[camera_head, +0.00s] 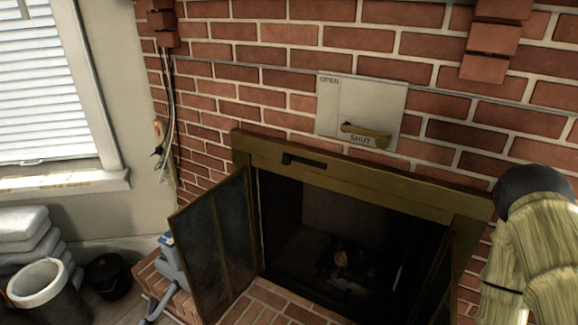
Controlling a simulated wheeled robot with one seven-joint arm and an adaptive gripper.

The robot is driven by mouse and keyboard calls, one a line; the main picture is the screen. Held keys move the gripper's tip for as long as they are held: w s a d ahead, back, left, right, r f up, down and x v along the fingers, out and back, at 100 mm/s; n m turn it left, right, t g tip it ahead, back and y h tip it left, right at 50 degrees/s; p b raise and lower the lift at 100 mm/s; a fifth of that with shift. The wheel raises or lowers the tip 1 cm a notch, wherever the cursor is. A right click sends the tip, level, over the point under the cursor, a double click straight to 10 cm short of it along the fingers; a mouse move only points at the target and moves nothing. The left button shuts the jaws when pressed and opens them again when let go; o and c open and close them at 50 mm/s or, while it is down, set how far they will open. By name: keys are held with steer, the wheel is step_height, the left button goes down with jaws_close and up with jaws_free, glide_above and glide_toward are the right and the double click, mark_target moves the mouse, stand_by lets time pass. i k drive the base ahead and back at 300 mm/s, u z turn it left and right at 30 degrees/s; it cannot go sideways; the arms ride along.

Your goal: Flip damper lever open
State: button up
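The damper lever (365,134) is a brass-coloured bar with a rounded right end. It lies nearly level, just above the word SHUT, in the lower part of a pale metal plate (378,98) on the brick wall. The word OPEN is at the plate's upper left corner. The plate is above the fireplace opening. My gripper is not seen in this view, so its state and its distance from the lever do not show.
A brass fireplace frame (350,175) is below the plate, its left glass door (215,245) swung outward. A yellowish, streaked form with a dark rounded top fills the right edge; I cannot tell what it is. A bucket (38,285) and stacked bags (25,235) stand at left.

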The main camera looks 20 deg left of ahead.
mark_target(383, 140)
steer(key=z, duration=1.05)
steer(key=k, duration=1.15)
steer(key=u, duration=1.2)
steer(key=i, duration=0.55)
